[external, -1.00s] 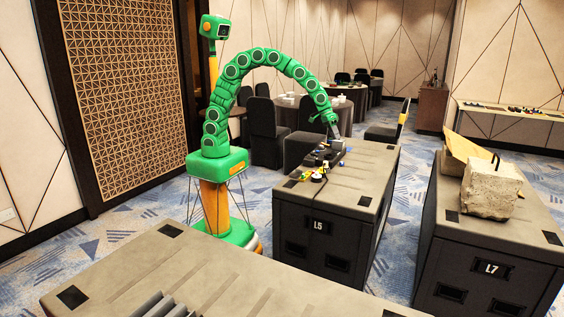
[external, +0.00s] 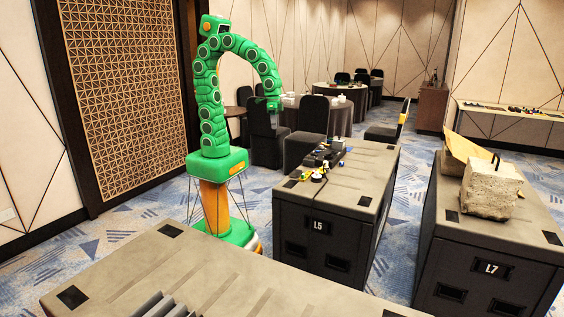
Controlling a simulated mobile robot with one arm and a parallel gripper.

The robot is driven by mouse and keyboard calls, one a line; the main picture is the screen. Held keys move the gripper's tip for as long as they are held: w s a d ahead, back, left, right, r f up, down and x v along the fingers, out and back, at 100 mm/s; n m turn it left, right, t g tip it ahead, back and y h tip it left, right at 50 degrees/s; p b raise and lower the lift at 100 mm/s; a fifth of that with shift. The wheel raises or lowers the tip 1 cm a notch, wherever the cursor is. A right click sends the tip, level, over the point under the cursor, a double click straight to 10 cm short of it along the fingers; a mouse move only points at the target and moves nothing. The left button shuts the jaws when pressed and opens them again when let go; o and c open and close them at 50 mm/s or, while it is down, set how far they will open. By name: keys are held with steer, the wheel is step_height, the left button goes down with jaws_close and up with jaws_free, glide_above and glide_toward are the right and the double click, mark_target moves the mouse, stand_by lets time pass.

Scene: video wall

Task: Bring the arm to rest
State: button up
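My green arm (external: 212,105) rises from my base and curves over at the top. My gripper (external: 274,116) hangs downward at the arm's end, left of and above the L5 case (external: 322,219). It is apart from the case and the small items on it. The gripper is small in this view, so I cannot tell whether its fingers are open or shut, or whether they hold anything.
Several small dark, yellow and blue items (external: 319,158) lie on the L5 case. The L7 case (external: 490,268) at right bears a grey block (external: 490,188). A large grey case top (external: 215,275) fills the front. Dark chairs (external: 263,135) stand behind the arm.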

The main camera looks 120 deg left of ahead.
steer(key=s+d+m+g+y, duration=0.1)
steer(key=s+d+m+g, duration=0.1)
steer(key=s, duration=1.9)
steer(key=shift+s+f+m+g, duration=0.3)
steer(key=shift+m+g, duration=0.2)
steer(key=shift+m, duration=0.1)
